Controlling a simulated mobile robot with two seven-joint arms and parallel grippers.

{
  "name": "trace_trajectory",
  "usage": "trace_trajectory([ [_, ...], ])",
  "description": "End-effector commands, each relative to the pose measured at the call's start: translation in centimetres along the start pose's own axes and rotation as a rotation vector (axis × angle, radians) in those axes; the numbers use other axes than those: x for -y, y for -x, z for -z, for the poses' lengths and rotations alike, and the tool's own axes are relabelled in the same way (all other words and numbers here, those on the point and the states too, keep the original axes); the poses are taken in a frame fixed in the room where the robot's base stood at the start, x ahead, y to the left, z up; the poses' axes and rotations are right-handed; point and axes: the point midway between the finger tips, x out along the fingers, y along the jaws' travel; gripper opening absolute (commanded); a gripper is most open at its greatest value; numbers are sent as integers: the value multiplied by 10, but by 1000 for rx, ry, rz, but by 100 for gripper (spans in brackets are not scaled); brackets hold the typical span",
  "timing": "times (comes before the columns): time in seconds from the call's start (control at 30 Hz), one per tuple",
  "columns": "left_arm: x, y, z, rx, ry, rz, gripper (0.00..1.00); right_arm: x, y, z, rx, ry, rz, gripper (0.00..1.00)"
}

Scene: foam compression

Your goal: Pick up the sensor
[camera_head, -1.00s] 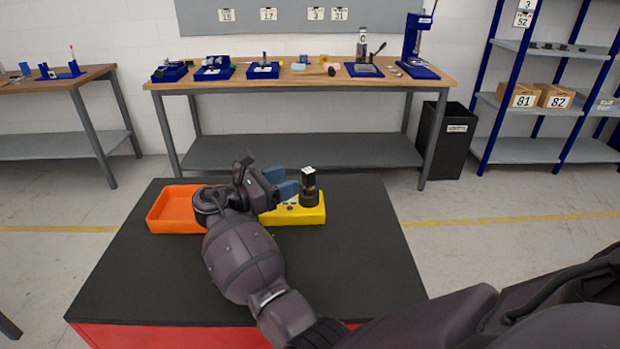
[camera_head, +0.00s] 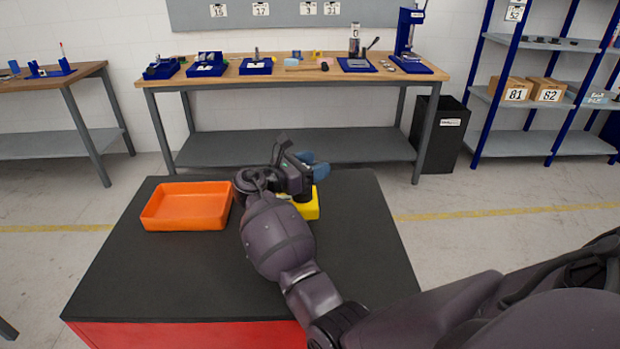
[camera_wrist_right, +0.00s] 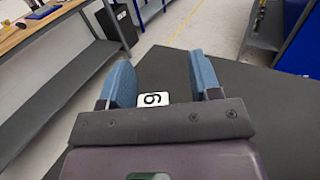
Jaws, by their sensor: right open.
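My right gripper (camera_head: 312,166) is over the yellow block (camera_head: 309,210) on the black table top, hiding much of that block. It also shows in the right wrist view (camera_wrist_right: 163,82), with its two blue fingers apart. A white label with a black digit (camera_wrist_right: 153,98) shows between the fingers there, partly behind the gripper's body. It looks like the label on top of the dark upright sensor. The sensor's body is mostly hidden by my gripper in the head view. I cannot tell whether the fingers touch it. My left gripper is out of view.
An empty-looking orange tray (camera_head: 188,228) lies left of my right arm on the black table top (camera_head: 160,275). The table's right side is clear. Behind stand a wooden workbench (camera_head: 290,80) with blue fixtures, a black bin (camera_head: 440,140) and a shelf with boxes (camera_head: 546,92).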

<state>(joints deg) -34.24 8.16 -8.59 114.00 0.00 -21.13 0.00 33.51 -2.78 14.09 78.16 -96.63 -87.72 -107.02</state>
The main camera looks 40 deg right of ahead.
Motion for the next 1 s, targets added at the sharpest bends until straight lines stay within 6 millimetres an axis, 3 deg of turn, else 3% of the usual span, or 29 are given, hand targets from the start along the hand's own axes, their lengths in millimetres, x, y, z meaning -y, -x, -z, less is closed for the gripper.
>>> trace_trajectory([
  [0.3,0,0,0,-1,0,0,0,0,-8,0,0,0,-1,56],
  [0.63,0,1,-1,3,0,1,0,0,-8,0,0,0,-1,5],
  [1.0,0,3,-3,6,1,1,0,0,-8,-1,0,-1,-1,0],
])
